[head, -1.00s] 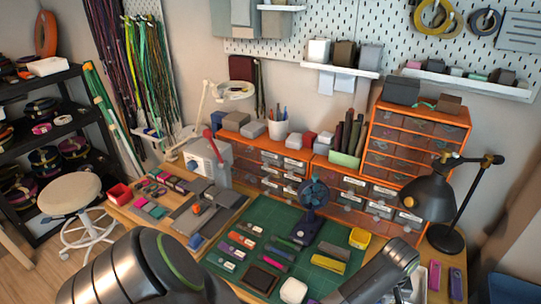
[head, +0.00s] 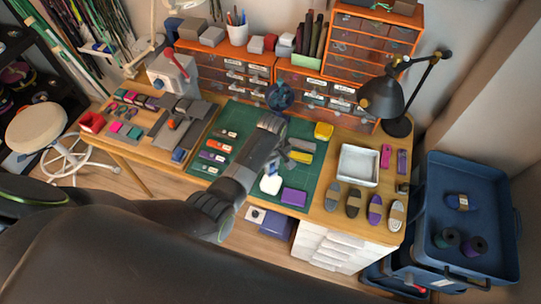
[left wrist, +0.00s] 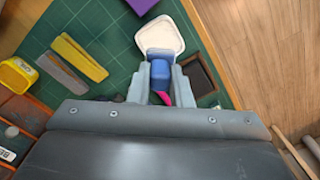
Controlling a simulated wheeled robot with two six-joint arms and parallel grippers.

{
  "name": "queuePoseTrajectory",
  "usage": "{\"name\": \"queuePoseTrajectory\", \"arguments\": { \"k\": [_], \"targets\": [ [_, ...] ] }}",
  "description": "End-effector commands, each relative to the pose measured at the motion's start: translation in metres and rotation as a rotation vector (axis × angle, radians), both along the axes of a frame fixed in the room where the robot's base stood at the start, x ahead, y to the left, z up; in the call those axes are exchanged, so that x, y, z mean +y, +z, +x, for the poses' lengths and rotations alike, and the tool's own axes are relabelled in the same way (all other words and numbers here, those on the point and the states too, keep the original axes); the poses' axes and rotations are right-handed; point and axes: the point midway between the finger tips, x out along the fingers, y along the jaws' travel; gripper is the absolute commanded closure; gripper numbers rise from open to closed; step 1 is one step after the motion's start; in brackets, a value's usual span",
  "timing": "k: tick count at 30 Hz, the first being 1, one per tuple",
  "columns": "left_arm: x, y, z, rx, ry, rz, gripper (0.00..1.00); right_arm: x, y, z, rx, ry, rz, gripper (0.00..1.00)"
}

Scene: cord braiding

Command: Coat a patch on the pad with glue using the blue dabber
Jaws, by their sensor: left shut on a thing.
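My left gripper (head: 277,162) reaches over the green mat, pointing down. In the left wrist view, its grey fingers (left wrist: 160,78) are shut on the blue dabber (left wrist: 160,73), with a small pink piece beside its lower part. A white rounded-square piece (left wrist: 160,36) lies just beyond the fingertips; it also shows in the head view (head: 270,184). A dark brown framed square (left wrist: 199,75) lies right of the fingers, partly hidden; my arm hides it in the head view. I cannot tell which of these two is the pad, or whether the dabber touches anything. My right gripper is out of view.
A yellow tub (head: 323,131) and grey and yellow bars (head: 300,151) lie on the green mat (head: 240,118). A purple block (head: 294,197) is near its front edge. A white tray (head: 358,165) stands right of it, with several cord bundles in front. A black lamp (head: 385,98) stands behind.

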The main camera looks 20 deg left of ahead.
Motion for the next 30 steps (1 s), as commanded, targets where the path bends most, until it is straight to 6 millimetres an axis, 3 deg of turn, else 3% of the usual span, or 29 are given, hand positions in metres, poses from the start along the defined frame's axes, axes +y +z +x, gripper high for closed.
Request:
{"name": "queuePoseTrajectory", "arguments": {
  "k": [2, 8, 22, 30],
  "targets": [
    [0.000, 0.002, -0.001, 0.001, 0.005, 0.001, 1.00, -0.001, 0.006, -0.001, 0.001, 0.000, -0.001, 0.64],
    [0.001, -0.007, -0.001, 0.000, 0.008, 0.000, 1.00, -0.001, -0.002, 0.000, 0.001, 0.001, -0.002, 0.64],
    [0.000, -0.052, -0.001, 0.000, 0.008, 0.000, 1.00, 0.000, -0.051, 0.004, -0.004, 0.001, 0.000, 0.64],
    [0.000, -0.060, -0.001, -0.001, 0.008, -0.001, 1.00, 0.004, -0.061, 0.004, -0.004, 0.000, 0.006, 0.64]
  ]
}}
